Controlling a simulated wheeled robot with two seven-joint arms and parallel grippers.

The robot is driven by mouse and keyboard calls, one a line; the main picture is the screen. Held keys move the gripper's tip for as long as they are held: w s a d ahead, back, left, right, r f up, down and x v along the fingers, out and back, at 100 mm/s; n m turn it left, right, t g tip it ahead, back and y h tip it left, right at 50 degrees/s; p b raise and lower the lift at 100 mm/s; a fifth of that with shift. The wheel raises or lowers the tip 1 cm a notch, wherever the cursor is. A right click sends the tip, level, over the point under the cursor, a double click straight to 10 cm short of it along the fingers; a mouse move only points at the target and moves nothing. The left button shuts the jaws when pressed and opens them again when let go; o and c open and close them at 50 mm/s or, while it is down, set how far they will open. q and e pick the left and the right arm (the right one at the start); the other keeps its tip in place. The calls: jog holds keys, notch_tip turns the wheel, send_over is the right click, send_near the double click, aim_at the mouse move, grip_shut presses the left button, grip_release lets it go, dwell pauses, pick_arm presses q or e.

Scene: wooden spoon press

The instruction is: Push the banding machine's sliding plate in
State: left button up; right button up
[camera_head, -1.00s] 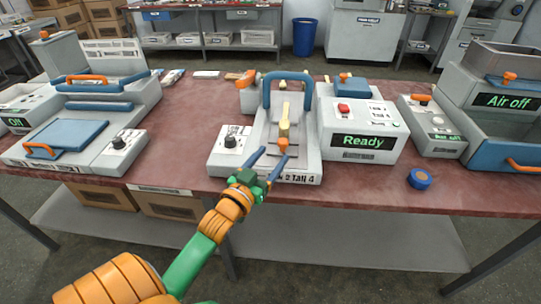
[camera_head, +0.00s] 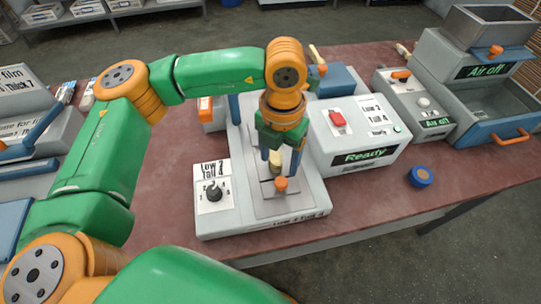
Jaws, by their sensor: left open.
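The banding machine (camera_head: 313,203) stands mid-table, with a Low/Tall dial (camera_head: 213,191) at its left. Its grey sliding plate (camera_head: 262,207) lies along the top and carries an orange knob (camera_head: 281,184) near the front. A pale wooden piece (camera_head: 276,160) shows just behind the knob. My left gripper (camera_head: 280,160) points down over the plate, open, with its blue fingers on either side of the wooden piece. I cannot tell whether they touch it or the plate. The gripper and wrist hide the rear of the plate and most of the blue arch. My right gripper is out of view.
A box reading Ready (camera_head: 362,158) with a red button (camera_head: 338,119) stands close right of the plate. A blue-and-orange roll (camera_head: 421,176) lies near the right front edge. An Air off machine (camera_head: 490,70) is at far right. Bare tabletop (camera_head: 165,190) lies left of the dial.

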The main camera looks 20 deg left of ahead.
aim_at(281, 181)
pick_arm(q)
jog(key=f, duration=0.2)
jog(key=f+p, duration=0.1)
jog(key=d+f, duration=0.1)
jog(key=f, duration=0.1)
jog(key=shift+s+d+f, duration=0.1)
jog(key=shift+s+f, duration=0.25)
jog(key=shift+s, duration=0.05)
jog(key=shift+w+a+f, duration=0.15)
jog(key=shift+a+f, duration=0.05)
jog(key=shift+f, duration=0.2)
jog(key=shift+d+r, duration=0.1)
jog(key=shift+d, duration=0.05)
jog(key=c, duration=0.6)
grip_shut()
